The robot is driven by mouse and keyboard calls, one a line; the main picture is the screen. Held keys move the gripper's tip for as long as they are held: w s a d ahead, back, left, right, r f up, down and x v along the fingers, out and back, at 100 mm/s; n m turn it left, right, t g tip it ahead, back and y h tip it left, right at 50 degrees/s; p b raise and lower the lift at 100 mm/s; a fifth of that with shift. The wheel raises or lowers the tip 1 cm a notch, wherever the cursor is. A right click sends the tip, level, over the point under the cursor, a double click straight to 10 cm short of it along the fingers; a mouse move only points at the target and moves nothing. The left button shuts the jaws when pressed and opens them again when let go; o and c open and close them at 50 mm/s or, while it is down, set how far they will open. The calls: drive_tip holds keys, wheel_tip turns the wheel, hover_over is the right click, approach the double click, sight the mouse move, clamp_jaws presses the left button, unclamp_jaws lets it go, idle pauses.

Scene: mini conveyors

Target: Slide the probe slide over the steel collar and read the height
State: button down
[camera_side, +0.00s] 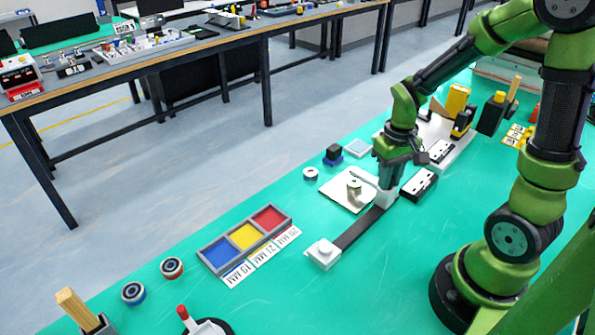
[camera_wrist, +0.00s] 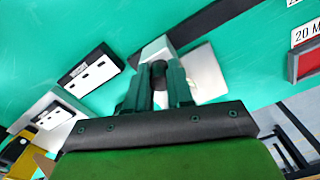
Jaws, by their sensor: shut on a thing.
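The steel collar (camera_side: 354,186) stands upright on a square white plate (camera_side: 337,193); the plate also shows in the wrist view (camera_wrist: 207,75). My gripper (camera_side: 387,190) is right of the collar, over the far end of a dark rail. It is shut on what looks like the probe slide, a pale block (camera_side: 386,198) at that end. In the wrist view my fingers (camera_wrist: 160,88) close around a dark round part (camera_wrist: 159,72). A thin pale arm seems to reach from the block towards the collar; whether it touches the collar is unclear. No height reading is legible.
The dark rail (camera_side: 357,230) ends in a white block (camera_side: 322,253). A tray (camera_side: 205,262) with blue, yellow and red compartments and size labels lies left. A black-and-white box (camera_side: 418,184) is close right of my gripper.

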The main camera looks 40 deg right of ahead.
drive_tip(key=shift+w+d, duration=0.1)
drive_tip(key=shift+d, duration=0.35)
drive_tip(key=c, duration=1.3)
unclamp_jaws()
drive_tip(key=shift+o, duration=1.4)
drive_tip(key=shift+a, duration=0.15)
drive_tip(key=shift+r, duration=0.1)
wheel_tip(320, 180, up, 17)
drive_tip(key=shift+f, duration=0.1)
